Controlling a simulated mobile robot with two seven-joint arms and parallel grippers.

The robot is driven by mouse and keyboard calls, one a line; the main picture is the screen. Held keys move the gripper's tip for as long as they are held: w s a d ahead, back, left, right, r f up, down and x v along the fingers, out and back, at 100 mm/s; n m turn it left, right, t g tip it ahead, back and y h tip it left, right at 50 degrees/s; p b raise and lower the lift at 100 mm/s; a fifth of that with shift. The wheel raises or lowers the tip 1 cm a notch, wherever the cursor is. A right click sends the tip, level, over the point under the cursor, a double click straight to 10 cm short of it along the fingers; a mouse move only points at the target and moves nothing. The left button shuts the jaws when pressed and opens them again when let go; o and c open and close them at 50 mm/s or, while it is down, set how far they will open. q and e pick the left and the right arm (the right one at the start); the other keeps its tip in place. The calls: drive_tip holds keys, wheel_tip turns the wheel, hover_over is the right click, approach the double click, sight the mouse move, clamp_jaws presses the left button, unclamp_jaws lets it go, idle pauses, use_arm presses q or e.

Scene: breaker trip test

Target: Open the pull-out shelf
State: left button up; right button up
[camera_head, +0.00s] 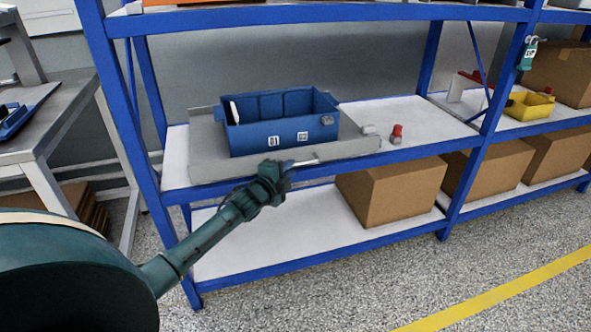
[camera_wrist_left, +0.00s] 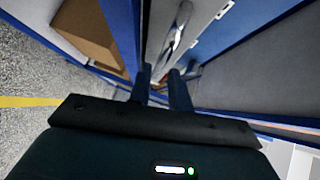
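The pull-out shelf is a grey flat tray (camera_head: 215,167) on the middle level of the blue rack, with its front face near the rack's front edge. A bar handle (camera_head: 305,162) is on its front, and it also shows in the left wrist view (camera_wrist_left: 179,30). A blue bin (camera_head: 265,138) with several compartments sits on the tray. My left gripper (camera_head: 284,172) is at the left end of the handle. In the left wrist view its fingers (camera_wrist_left: 160,80) are apart, with the handle's near end between or just beyond them; contact is unclear. My right gripper is out of view.
Blue rack posts (camera_head: 124,110) stand left of the tray. A red-topped item (camera_head: 397,134) is on the middle level to the right. Cardboard boxes (camera_head: 390,190) sit on the lower level. A grey bench (camera_head: 55,115) is at left. The floor in front (camera_head: 400,270) is clear.

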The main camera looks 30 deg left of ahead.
sight(294, 166)
use_arm(q)
drive_tip(key=shift+w+a+f+b, duration=0.1)
drive_tip(key=shift+w+f+b, duration=0.15)
drive_tip(key=shift+w, duration=0.85)
drive_tip(key=shift+w+f+b, duration=0.1)
drive_tip(key=shift+w+b, duration=0.2)
drive_tip(key=shift+w, duration=0.8)
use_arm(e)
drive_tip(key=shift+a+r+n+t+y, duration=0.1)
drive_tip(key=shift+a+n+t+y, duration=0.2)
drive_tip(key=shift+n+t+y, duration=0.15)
use_arm(q)
drive_tip(key=shift+c, duration=0.6)
clamp_jaws()
